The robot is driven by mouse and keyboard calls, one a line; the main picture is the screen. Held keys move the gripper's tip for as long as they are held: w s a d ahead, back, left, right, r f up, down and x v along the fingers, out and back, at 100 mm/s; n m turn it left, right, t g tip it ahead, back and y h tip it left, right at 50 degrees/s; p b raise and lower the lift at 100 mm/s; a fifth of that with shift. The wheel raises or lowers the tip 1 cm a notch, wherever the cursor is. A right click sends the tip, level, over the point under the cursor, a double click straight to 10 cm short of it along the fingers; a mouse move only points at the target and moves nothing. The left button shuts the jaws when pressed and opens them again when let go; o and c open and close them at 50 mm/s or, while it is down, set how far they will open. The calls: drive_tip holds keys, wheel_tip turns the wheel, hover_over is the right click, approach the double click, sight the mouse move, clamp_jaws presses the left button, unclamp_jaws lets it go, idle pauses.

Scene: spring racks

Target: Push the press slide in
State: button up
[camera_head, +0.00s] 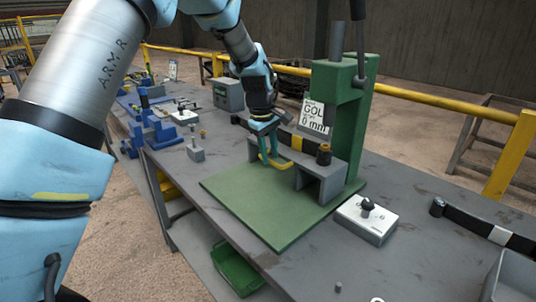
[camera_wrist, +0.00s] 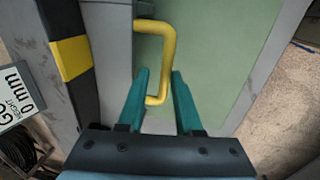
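The green press (camera_head: 357,130) stands on the workbench with a flat green base plate (camera_head: 250,205). A grey bridge-shaped block, apparently the press slide (camera_head: 325,185), sits on the plate under the press head. A yellow U-shaped handle (camera_head: 272,160) projects from its left side; it also shows in the wrist view (camera_wrist: 168,55). My gripper (camera_head: 267,140) is over the handle. In the wrist view, my teal fingers (camera_wrist: 159,78) are apart, with the handle's near end between them. A clear gap shows beside the right finger; contact with the left finger is unclear.
A white control box with a black knob (camera_head: 366,218) stands right of the plate. A small grey block (camera_head: 195,150) and blue fixtures (camera_head: 160,133) stand to the left. A white sign (camera_head: 314,114) is behind the slide. A green bin (camera_head: 237,268) is below the bench's front edge.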

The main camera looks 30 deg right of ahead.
drive_tip(key=shift+o, duration=1.4)
wheel_tip(320, 180, up, 11)
drive_tip(key=a+b, duration=0.2)
drive_tip(key=shift+s+f+b, duration=0.2)
drive_tip(key=shift+b, duration=0.15)
drive_tip(key=shift+a, duration=0.1)
drive_tip(key=w+a+f+m, duration=0.1)
drive_tip(key=w+a+f, duration=0.1)
drive_tip(key=a, duration=0.8)
drive_tip(key=w+a+f, duration=0.2)
drive_tip(key=a, duration=0.9)
drive_tip(key=s+a+f+m, duration=0.1)
drive_tip(key=s+a+f, duration=0.1)
drive_tip(key=a, duration=0.5)
drive_tip(key=s+a+f+y, duration=0.1)
drive_tip(key=s+a+f, duration=0.1)
drive_tip(key=s+a, duration=0.3)
drive_tip(key=s+a+f+m+t+y, duration=0.1)
drive_tip(key=s+a, duration=0.3)
drive_tip(key=a, duration=0.5)
drive_tip(key=shift+f+m, duration=0.3)
drive_tip(key=shift+f, duration=0.2)
